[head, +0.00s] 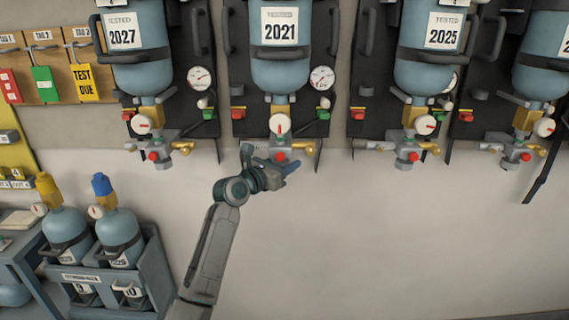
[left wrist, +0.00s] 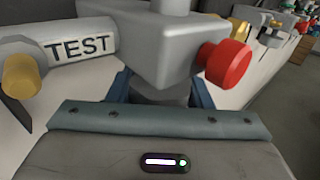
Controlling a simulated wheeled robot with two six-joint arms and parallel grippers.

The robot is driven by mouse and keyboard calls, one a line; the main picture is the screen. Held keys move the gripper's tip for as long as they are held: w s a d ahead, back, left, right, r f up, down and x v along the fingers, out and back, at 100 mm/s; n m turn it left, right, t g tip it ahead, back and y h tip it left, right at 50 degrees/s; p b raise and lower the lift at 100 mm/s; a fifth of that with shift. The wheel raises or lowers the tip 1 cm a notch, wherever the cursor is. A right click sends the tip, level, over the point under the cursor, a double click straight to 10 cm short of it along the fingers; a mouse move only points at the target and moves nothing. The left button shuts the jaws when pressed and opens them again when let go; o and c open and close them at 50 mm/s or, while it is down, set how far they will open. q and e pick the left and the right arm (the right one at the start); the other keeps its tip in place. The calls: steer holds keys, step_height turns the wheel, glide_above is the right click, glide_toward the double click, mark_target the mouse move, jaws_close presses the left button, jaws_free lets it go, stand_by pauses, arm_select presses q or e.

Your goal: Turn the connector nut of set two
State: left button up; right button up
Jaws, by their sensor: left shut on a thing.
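Set two (head: 281,60) is the second from the left on the wall, a blue cylinder labelled 2021. Below it is a grey valve block with a red knob (head: 280,157) and a gold end. My left gripper (head: 272,168) reaches up to the underside of this block. In the left wrist view the grey round connector nut (left wrist: 160,92) sits under the block (left wrist: 150,45), between my blue-grey fingers. The gripper is shut on it. The nut is hidden by my gripper in the head view. The red knob (left wrist: 226,64) stands close to the right of the jaws. My right gripper is not in view.
Other sets hang beside it: a 2027 cylinder (head: 138,55) on the left and a 2025 cylinder (head: 425,60) on the right. A grey rack (head: 155,265) with two small cylinders stands at lower left. The wall below the sets is bare.

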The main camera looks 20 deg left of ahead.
arm_select(q)
steer(key=m+g+h, duration=0.1)
steer(key=h, duration=0.1)
steer(key=m+g+h+b, duration=0.1)
steer(key=m+g+h, duration=0.1)
steer(key=shift+s+d+f+m+h, duration=0.1)
steer(key=shift+d+m+h, duration=0.05)
steer(key=shift+m+h, duration=0.15)
steer(key=m+g+h, duration=0.1)
steer(key=g, duration=0.1)
steer(key=m+g+h, duration=0.1)
steer(key=m+h, duration=0.1)
steer(key=shift+s+d+g+b, duration=0.15)
steer(key=shift+g+b, duration=0.2)
steer(key=shift+g, duration=0.05)
steer(key=shift+s+d+m+g+h, duration=0.15)
steer(key=shift+m+g+h, duration=0.45)
steer(key=shift+m+g, duration=0.4)
steer(key=shift+g+h, duration=0.3)
steer(key=shift+g, duration=0.4)
steer(key=shift+s+m, duration=0.1)
steer(key=shift+m, duration=0.3)
steer(key=o, duration=1)
